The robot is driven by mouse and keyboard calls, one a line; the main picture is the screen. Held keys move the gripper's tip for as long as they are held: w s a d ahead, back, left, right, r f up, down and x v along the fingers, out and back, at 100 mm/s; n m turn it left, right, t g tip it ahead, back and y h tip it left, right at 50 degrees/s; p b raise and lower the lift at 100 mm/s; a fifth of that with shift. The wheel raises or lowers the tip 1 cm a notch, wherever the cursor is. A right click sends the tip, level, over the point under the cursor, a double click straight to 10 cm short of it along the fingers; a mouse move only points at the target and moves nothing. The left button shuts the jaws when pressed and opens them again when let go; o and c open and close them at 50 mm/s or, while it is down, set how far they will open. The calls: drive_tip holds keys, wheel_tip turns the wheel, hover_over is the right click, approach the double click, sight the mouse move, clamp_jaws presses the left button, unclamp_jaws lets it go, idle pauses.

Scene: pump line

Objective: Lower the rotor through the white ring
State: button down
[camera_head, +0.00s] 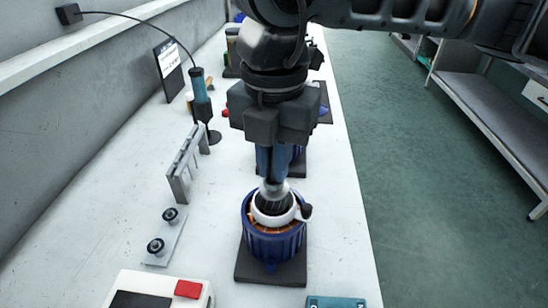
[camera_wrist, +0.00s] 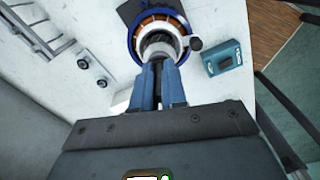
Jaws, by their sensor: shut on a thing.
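My gripper (camera_head: 271,180) is shut on the upper end of the rotor (camera_head: 272,204), a dark ribbed cylinder with a pale metal top. The rotor is roughly upright over the white ring (camera_head: 261,219), and its lower end is hidden inside the ring. The ring sits on top of a blue finned housing (camera_head: 270,246) with orange windings inside, and a black knob (camera_head: 306,211) sticks out at its right. In the wrist view, my blue fingers (camera_wrist: 157,68) reach to the ring (camera_wrist: 180,43), and the rotor is partly hidden. I cannot tell how deep the rotor is.
The housing stands on a black plate (camera_head: 252,272). To the left are a grey slotted rack (camera_head: 184,167), a small plate with two black knobs (camera_head: 166,238) and a hanging blue tool (camera_head: 201,97). A white box with a red button (camera_head: 188,289) and a teal block (camera_head: 336,302) lie in front.

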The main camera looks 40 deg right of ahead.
drive_tip(key=shift+f+b, duration=1.7)
drive_tip(key=shift+b, duration=0.05)
drive_tip(key=c, duration=1.1)
unclamp_jaws()
drive_tip(key=shift+o, duration=0.3)
drive_tip(key=shift+o, duration=1)
drive_tip(key=shift+r, duration=0.15)
drive_tip(key=shift+r+p, duration=1)
drive_tip(key=shift+r, duration=1.4)
